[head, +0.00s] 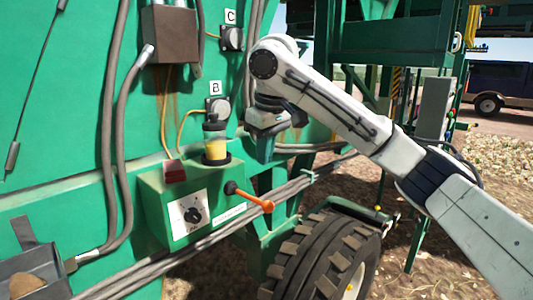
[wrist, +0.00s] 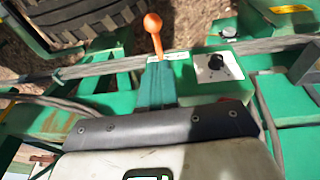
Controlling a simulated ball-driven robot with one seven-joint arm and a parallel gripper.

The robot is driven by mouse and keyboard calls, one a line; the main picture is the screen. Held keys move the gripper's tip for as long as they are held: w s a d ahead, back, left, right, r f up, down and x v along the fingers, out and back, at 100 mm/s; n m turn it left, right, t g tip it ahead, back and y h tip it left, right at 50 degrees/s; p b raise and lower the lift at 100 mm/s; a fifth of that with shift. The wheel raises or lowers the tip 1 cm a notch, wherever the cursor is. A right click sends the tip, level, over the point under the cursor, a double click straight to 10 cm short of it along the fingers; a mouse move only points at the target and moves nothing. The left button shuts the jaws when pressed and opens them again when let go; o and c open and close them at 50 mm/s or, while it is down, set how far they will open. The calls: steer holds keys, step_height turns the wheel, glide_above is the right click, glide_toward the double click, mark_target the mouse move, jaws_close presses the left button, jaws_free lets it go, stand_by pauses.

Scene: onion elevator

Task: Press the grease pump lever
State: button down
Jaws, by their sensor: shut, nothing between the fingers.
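The grease pump is a green box (head: 180,208) on the machine's green wall, with a yellow reservoir (head: 216,150) on top and a black dial on a white plate (head: 189,214). Its lever (head: 252,199) has an orange handle and sticks out to the right, sloping slightly down. My gripper (head: 265,158) points down above the lever, right of the reservoir, with a visible gap to the handle. In the wrist view the shut green fingers (wrist: 157,66) point toward the orange lever (wrist: 153,35), and the dial (wrist: 216,62) shows to the right.
Grey hoses (head: 112,130) run down the wall, and pipes (head: 205,243) run below the box. A large tyre (head: 318,262) stands below right of the lever. Round fittings labelled B (head: 216,106) and C (head: 231,38) sit above. Open ground lies to the right.

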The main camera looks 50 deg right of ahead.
glide_above(267, 203)
steer(key=x, duration=0.3)
steer(key=s+x, duration=0.1)
steer(key=x, duration=0.4)
steer(key=shift+s+a+f, duration=0.15)
steer(key=shift+a+f, duration=0.15)
steer(key=shift+f, duration=0.25)
steer(key=shift+s+d+f, duration=0.1)
steer(key=shift+s+f, duration=0.05)
steer(key=shift+f, duration=0.65)
